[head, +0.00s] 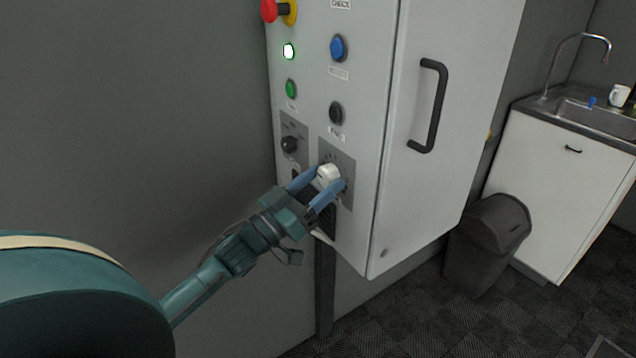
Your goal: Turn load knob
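A white knob (327,173) sits on a grey dial plate (347,193) low on the front of a light grey control cabinet (371,100). My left gripper (322,186) reaches up to it from the lower left, with one blue finger on each side of the knob. The fingers look close to the knob's sides, but I cannot tell whether both touch it. The marks around the knob are too small to read. My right gripper is not in view.
A smaller black knob (289,144) is just left of the white one. Above are a black button (336,112), a blue button (339,47), a green button (291,88), a lit lamp (288,51) and a red emergency stop (269,10). A door handle (428,105) and a bin (486,245) are to the right.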

